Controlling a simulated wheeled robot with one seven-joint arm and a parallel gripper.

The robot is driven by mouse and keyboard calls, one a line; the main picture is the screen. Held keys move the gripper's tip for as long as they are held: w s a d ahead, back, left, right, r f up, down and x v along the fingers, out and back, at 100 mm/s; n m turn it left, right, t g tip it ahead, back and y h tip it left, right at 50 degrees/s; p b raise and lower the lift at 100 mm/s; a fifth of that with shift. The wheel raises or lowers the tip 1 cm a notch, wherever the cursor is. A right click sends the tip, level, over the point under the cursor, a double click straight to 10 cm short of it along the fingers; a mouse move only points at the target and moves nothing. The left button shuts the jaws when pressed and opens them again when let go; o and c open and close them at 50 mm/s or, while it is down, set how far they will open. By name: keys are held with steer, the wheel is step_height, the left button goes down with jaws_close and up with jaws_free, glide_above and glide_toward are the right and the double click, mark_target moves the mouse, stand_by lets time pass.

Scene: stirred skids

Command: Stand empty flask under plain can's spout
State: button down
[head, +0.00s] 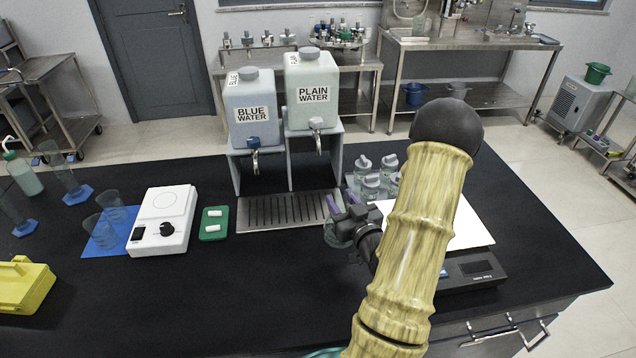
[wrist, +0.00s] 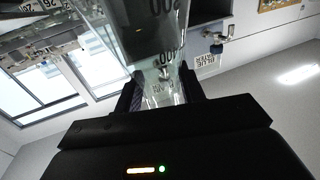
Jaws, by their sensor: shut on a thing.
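The plain water can (head: 312,92) is pale green-white and stands on a raised grey stand; its metal spout (head: 317,136) hangs over the metal drip tray (head: 262,212). My gripper (head: 338,222) is in front of the tray's right end, right of the spout and lower. In the wrist view, my gripper (wrist: 160,98) is shut on a clear graduated glass flask (wrist: 158,55), with no liquid visible in it. In the head view, the held flask shows only faintly at the fingers, so its tilt is hard to tell.
The blue water can (head: 250,112) stands left of the plain one. Several stoppered glass bottles (head: 370,184) are close behind my gripper. A balance (head: 474,270) is to the right, partly behind my arm. A white stirrer (head: 163,218) and a green tray (head: 214,232) are left.

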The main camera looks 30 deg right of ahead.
steer(key=shift+w+d+f+b, duration=0.15)
steer(key=shift+w+b, duration=0.5)
steer(key=shift+w, duration=0.2)
steer(key=w+d+p, duration=0.1)
steer(key=w+p, duration=0.1)
steer(key=w, duration=0.6)
steer(key=shift+d+r, duration=0.2)
steer(key=shift+w, duration=0.1)
steer(key=w, duration=0.1)
steer(key=w+f+p, duration=0.1)
steer(key=w+p, duration=0.1)
steer(key=w, duration=0.1)
steer(key=shift+d+f, duration=0.25)
steer(key=shift+d, duration=0.1)
steer(key=shift+f, duration=0.1)
